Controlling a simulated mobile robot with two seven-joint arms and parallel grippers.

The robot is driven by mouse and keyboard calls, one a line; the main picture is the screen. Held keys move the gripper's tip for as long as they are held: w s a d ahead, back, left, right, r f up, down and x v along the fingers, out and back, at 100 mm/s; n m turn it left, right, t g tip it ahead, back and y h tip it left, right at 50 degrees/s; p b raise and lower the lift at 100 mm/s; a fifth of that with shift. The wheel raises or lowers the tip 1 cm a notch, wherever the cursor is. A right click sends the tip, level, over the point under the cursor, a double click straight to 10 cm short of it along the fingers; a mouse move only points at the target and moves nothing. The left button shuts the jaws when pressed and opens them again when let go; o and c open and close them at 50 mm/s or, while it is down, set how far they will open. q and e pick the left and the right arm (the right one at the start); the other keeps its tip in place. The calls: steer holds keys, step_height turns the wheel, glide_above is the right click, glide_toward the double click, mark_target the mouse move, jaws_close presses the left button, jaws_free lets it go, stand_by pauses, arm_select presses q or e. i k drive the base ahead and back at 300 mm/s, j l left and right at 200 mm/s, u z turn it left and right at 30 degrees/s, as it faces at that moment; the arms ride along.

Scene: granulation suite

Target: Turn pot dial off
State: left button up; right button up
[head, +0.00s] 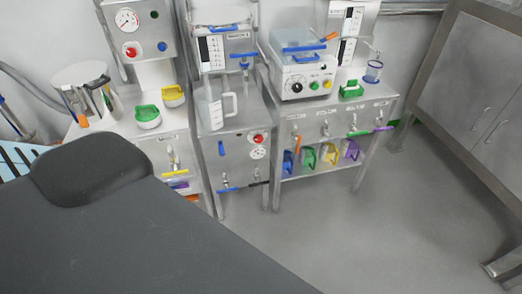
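A white box-shaped unit (305,72) stands on the right-hand steel bench. Its front carries a black round dial (297,87), a green button (314,86) and a yellow button (327,84). A clear bin with blue handles (301,42) sits on top of it. A steel pot-like vessel (82,76) stands on the left bench at the far left. I cannot tell which of these the task's pot dial belongs to, nor the dial's setting. Neither of my grippers is in view.
A measuring jug (213,108) and yellow (173,97) and green (148,118) handled scoops stand on the benches. Small taps line the bench fronts, with coloured jugs (330,153) on a lower shelf. A steel cabinet (475,100) is at right. The floor (370,235) before the benches is clear.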

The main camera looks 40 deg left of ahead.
mark_target(258, 139)
steer(key=u, duration=1.45)
